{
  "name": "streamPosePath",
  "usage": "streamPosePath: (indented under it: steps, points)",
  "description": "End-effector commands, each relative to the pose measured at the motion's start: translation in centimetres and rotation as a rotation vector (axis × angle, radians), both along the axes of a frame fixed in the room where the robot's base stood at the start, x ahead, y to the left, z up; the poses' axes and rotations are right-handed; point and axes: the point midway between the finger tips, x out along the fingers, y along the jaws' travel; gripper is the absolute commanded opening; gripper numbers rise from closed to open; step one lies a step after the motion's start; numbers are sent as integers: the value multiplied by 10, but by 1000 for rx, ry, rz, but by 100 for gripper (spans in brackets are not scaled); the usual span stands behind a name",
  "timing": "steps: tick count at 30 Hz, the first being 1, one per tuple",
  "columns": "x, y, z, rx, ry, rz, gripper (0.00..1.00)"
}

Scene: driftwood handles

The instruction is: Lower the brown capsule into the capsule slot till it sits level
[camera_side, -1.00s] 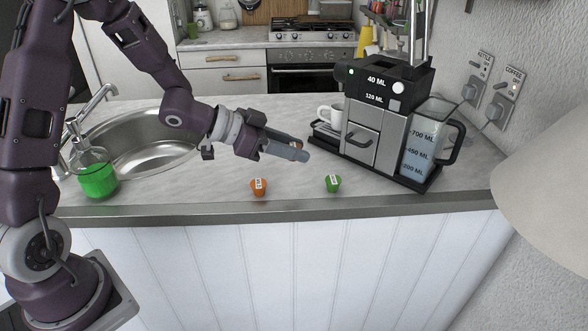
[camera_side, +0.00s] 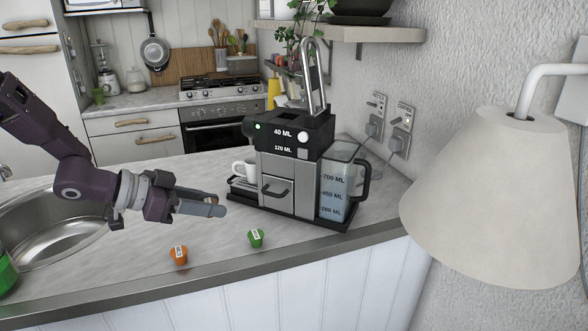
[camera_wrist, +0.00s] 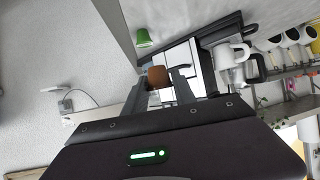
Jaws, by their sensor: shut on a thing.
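My gripper (camera_side: 216,205) is left of the coffee machine (camera_side: 290,165), above the counter and level with the machine's lower half. In the wrist view, my gripper (camera_wrist: 161,80) is shut on the brown capsule (camera_wrist: 157,75), which sits between the fingertips. In the side view the capsule is mostly hidden by the fingers. The machine has a raised metal lever (camera_side: 314,75) on its black top. The capsule slot's opening cannot be made out clearly. The held capsule is well apart from the machine's top.
A green capsule (camera_side: 256,238) and an orange capsule (camera_side: 179,255) stand on the counter near its front edge. A white cup (camera_side: 245,168) stands at the machine's left, and a water tank (camera_side: 336,185) at its right. A lamp shade (camera_side: 490,190) fills the right foreground.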

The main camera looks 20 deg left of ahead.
Motion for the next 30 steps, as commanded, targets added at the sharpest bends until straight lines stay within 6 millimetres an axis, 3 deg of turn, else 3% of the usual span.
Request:
streamPosePath:
  steps: [5, 8, 14, 18, 21, 26, 30]
  points:
    - [6, 4, 0, 0, 0, 17, 0]
    - [27, 19, 3, -1, -3, 76, 0]
    - [92, 78, 18, -4, -6, 302, 0]
    - [138, 124, 38, -11, -3, 493, 0]
    - [159, 142, 52, -5, -4, 585, 0]
    - [186, 157, 77, -1, -7, 696, 0]
    - [209, 152, 104, 0, -11, 753, 0]
